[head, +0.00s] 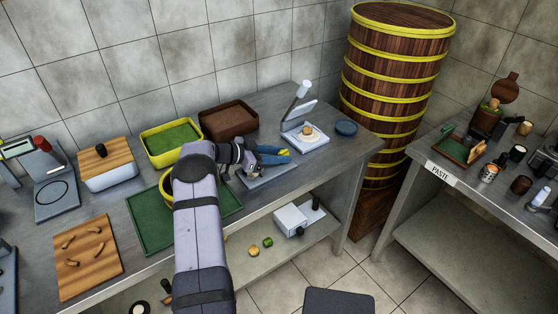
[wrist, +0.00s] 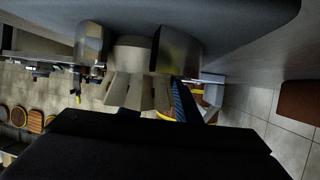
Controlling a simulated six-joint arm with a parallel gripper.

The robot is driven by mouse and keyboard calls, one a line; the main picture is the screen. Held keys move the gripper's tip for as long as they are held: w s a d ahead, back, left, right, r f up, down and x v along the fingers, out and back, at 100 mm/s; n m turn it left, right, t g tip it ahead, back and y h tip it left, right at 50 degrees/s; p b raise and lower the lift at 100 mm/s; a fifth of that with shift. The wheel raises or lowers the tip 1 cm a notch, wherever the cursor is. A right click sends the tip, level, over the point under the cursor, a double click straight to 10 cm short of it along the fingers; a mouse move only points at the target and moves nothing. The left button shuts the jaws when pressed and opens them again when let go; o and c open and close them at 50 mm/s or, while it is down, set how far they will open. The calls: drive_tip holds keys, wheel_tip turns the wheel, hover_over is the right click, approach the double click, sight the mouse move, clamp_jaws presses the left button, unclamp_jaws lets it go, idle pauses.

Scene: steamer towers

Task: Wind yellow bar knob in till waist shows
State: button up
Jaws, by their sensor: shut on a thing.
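My gripper (head: 247,163) is at the bench, at a grey flat-based device (head: 268,175) with blue and yellow parts. A blue part (head: 270,150) and a small yellow piece (head: 285,152) show just right of the gripper. In the wrist view my gripper (wrist: 140,105) is shut around a pale fluted knob (wrist: 135,88), which sits between shiny metal cylinders (wrist: 178,50). A blue ribbed strip and a yellow sliver show beside it. I cannot make out a yellow bar knob clearly, nor any waist on it; my gripper and arm hide part of the device.
Behind the device stand a yellow-rimmed green tray (head: 171,135) and a brown tray (head: 228,120). A green mat (head: 150,222) lies left. A tall steamer tower (head: 390,80) stands beyond the bench.

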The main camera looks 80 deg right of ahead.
sight(279, 154)
drive_tip(key=shift+d+m+g+y+b, duration=0.2)
drive_tip(key=shift+m+g+y+b, duration=0.5)
drive_tip(key=shift+b, duration=1)
drive_tip(key=shift+r+m+y+b, duration=0.3)
drive_tip(key=shift+m+b, duration=0.1)
drive_tip(key=shift+b, duration=0.1)
drive_tip(key=o, duration=1)
drive_tip(key=shift+o, duration=0.2)
drive_tip(key=shift+f, duration=0.15)
drive_tip(key=shift+r, duration=5)
drive_tip(key=shift+w, duration=0.1)
